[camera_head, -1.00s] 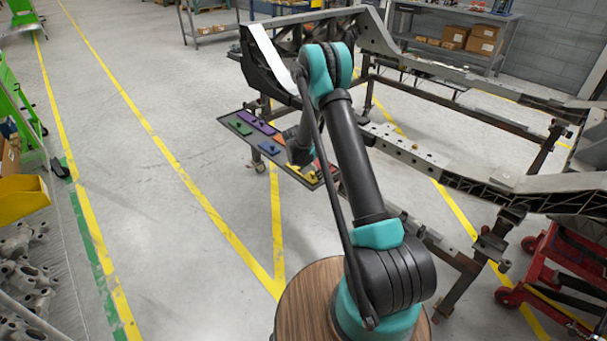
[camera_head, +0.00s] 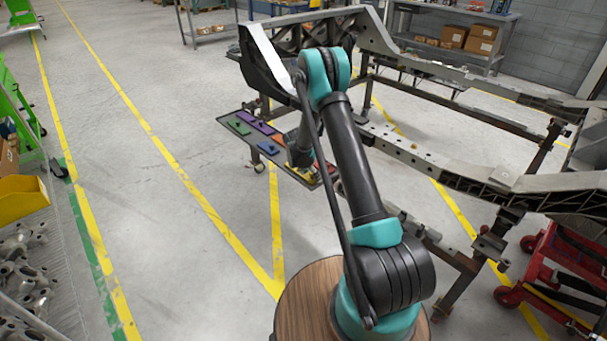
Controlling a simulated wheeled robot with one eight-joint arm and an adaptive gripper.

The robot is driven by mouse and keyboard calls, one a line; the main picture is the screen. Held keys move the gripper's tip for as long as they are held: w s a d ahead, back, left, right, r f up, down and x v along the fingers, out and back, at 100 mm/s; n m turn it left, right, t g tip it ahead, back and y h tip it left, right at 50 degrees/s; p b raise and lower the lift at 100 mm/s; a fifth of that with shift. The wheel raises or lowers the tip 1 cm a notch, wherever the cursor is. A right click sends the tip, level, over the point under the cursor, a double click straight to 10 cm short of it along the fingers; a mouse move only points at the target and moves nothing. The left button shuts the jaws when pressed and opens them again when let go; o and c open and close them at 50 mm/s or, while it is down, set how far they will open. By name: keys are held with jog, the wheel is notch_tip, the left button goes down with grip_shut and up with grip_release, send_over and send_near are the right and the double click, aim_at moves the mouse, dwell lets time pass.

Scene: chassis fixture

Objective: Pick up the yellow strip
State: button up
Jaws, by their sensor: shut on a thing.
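The yellow strip (camera_head: 305,174) shows as a small patch at the near right part of a low dark tray (camera_head: 226,119). My gripper (camera_head: 301,167) is at the end of my arm, low over this part of the tray. It is shut on the yellow strip, which is partly hidden by the wrist. The fingers are small and dark, and I cannot tell whether the strip is clear of the tray surface.
The tray also holds a purple strip (camera_head: 257,123), a green strip (camera_head: 239,127) and a blue strip (camera_head: 268,147). A large metal chassis frame (camera_head: 415,155) stands close to the right of my arm. The floor left of the tray is clear.

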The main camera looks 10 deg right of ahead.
notch_tip(320, 180, up, 20)
dwell(0.6)
jog(key=shift+r, duration=0.15)
notch_tip(320, 180, up, 4)
jog(key=shift+r, duration=0.1)
dwell(0.9)
jog(key=shift+d, duration=0.1)
